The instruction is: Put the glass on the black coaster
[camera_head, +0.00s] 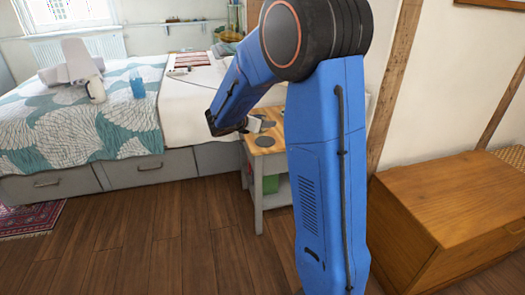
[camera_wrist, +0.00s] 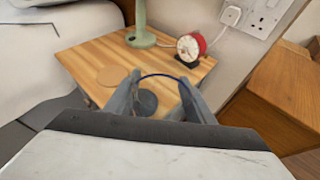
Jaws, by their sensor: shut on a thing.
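My gripper (camera_wrist: 160,79) is shut on a clear glass with a thin dark blue rim (camera_wrist: 164,75), held between its two fingers. The glass is over the wooden top of a small bedside table (camera_wrist: 80,60). The dark round coaster (camera_wrist: 147,103) lies on that top and shows between the fingers, partly through the glass. I cannot tell how high the glass is above the table. In the head view my gripper (camera_head: 250,125) is at the bedside table (camera_head: 257,150), and the glass is hard to make out. A dark disc (camera_head: 265,142) shows on the tabletop there.
A tan round coaster (camera_wrist: 108,76) lies left of the glass. A green lamp base (camera_wrist: 140,38) and a red alarm clock (camera_wrist: 190,46) stand at the table's back. The bed (camera_head: 180,110) is left of the table; a wooden chest (camera_head: 450,215) stands at right.

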